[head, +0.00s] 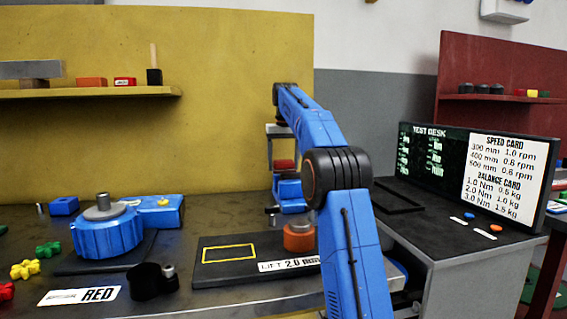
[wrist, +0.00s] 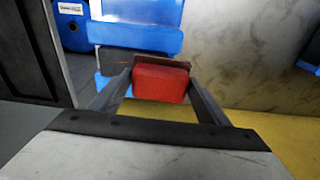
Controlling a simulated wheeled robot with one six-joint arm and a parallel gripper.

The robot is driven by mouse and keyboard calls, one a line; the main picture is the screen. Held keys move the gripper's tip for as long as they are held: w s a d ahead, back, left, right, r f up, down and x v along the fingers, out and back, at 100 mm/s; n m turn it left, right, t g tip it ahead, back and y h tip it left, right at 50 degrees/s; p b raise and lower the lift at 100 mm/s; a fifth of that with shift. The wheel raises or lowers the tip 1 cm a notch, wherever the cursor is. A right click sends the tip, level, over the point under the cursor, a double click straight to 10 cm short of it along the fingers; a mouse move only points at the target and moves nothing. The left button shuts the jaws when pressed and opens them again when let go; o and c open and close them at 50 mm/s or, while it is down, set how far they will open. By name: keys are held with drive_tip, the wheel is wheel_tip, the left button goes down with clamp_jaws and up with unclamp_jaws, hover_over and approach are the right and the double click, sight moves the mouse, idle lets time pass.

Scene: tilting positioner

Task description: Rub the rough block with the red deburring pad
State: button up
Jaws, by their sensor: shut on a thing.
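My gripper (wrist: 160,85) is shut on the red pad (wrist: 160,82), which sits between its two fingers in the wrist view. In the head view my gripper (head: 284,160) hangs down at the far side of the table with the red pad (head: 284,165) low between its fingers. A blue device (head: 290,192) stands just below it. In the wrist view a thin brownish edge (wrist: 150,61) shows right behind the pad, with a dark grey slab (wrist: 115,60) beside it. I cannot tell whether either is the rough block, nor whether the pad touches it.
A blue motor-like unit (head: 105,232) stands on the left of the table.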

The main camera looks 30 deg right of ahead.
sight(292, 160)
drive_tip(key=shift+f, duration=0.7)
drive_tip(key=shift+d, duration=0.15)
drive_tip(key=shift+s+d+r, duration=0.1)
drive_tip(key=shift+s+d, duration=0.15)
drive_tip(key=shift+d, duration=0.5)
drive_tip(key=shift+s+d, duration=0.2)
drive_tip(key=shift+d, duration=0.5)
drive_tip(key=shift+s+d, duration=0.3)
drive_tip(key=shift+d, duration=0.75)
drive_tip(key=shift+s+d, duration=0.35)
drive_tip(key=shift+d, duration=0.75)
drive_tip(key=shift+s+d, duration=0.3)
drive_tip(key=shift+d, duration=0.75)
drive_tip(key=shift+w+a, duration=0.45)
drive_tip(key=shift+a, duration=1.15)
drive_tip(key=shift+w+a, duration=0.5)
drive_tip(key=shift+a, duration=1.1)
drive_tip(key=shift+w+a, duration=0.45)
drive_tip(key=shift+a, duration=1.15)
